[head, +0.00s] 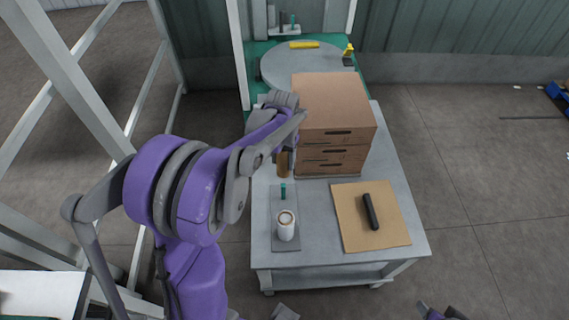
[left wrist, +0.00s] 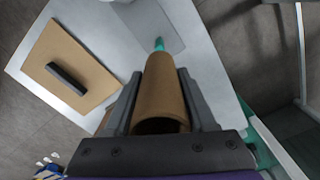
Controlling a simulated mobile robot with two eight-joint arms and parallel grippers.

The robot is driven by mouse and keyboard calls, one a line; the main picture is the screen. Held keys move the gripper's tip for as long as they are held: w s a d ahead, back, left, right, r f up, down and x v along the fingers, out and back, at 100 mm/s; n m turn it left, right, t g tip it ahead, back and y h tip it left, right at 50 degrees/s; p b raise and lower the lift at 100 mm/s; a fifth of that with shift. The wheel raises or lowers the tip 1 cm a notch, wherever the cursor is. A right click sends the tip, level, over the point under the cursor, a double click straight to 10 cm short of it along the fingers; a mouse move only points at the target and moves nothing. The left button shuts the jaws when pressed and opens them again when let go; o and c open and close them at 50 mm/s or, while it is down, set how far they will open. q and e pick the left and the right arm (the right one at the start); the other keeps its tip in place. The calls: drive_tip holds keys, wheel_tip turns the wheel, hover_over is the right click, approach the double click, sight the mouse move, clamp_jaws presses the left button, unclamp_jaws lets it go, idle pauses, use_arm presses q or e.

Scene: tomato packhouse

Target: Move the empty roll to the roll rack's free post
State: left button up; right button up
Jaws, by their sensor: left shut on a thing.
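The empty roll (head: 283,164) is a bare brown cardboard tube. My left gripper (head: 287,147) is shut on it and holds it near the box stack. The left wrist view shows the roll (left wrist: 165,85) between the fingers, its open end towards the camera. The roll rack (head: 284,243) is a flat grey plate on the table. Its free post (head: 283,193) is short and green; a white roll (head: 286,229) stands at the plate's near end. The green post (left wrist: 159,44) shows just past the roll's far end in the wrist view. The height gap is unclear. My right gripper is not recognisable.
Stacked brown boxes (head: 333,108) stand right of the held roll on the grey table (head: 412,235). A tan mat (head: 356,236) with a black bar (head: 371,211) lies at the table's right. A round grey turntable (head: 287,67) is behind.

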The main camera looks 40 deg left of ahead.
use_arm(q)
drive_tip(key=b, duration=0.3)
hover_over(283, 185)
drive_tip(key=shift+f, duration=2.55)
drive_tip(key=shift+r, duration=0.1)
drive_tip(key=shift+f, duration=0.3)
drive_tip(key=shift+f+b, duration=0.25)
drive_tip(key=shift+b, duration=0.15)
drive_tip(key=shift+f+b, duration=1.45)
drive_tip(key=shift+f, duration=0.4)
drive_tip(key=shift+f, duration=0.1)
drive_tip(key=shift+f+b, duration=1.3)
drive_tip(key=shift+f, duration=0.35)
drive_tip(key=shift+f, duration=0.1)
